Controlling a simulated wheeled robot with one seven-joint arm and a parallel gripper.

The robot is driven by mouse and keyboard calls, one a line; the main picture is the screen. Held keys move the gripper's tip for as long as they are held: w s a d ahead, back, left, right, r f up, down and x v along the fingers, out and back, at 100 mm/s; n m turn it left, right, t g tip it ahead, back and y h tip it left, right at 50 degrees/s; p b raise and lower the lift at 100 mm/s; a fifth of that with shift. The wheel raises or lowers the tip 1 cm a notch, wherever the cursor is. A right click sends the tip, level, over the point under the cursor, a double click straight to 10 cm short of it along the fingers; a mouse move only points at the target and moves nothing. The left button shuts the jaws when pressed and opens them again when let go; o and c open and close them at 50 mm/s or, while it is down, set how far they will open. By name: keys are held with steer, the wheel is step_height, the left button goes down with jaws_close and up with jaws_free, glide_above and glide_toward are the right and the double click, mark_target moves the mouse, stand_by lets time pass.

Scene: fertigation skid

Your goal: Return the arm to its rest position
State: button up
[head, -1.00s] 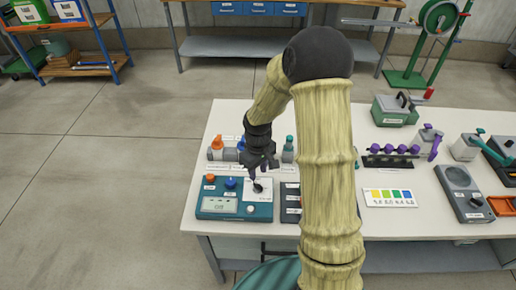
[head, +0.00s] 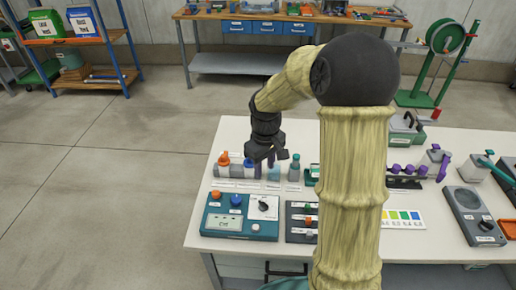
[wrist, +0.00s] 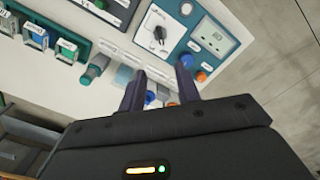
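My arm rises at the right of the head view and bends over the white bench (head: 285,262). My gripper (head: 264,170) hangs above the bench, near the row of small bottles. In the wrist view its two dark purple fingers (wrist: 160,85) stand apart with nothing between them, so it is open and empty. The teal control box (head: 240,216) with an orange button, a blue knob and a black dial lies below it, apart from the fingers. The box also shows in the wrist view (wrist: 180,22).
Bottles with orange and teal caps (head: 294,168) stand close to my gripper. A dark button panel (head: 302,222), a colour chart (head: 403,219) and a grey scale-like device (head: 474,212) sit to the right. Open floor (head: 100,200) lies left of the bench. A workbench (head: 235,68) stands behind.

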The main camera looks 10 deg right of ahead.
steer(key=s+r+m+t, duration=0.1)
steer(key=s+m, duration=0.1)
steer(key=s, duration=0.5)
steer(key=s+r+m+t+p, duration=0.1)
steer(key=s+m, duration=0.2)
steer(key=s, duration=0.4)
steer(key=shift+s+m+t, duration=0.3)
steer(key=shift+s, duration=0.1)
stand_by(0.4)
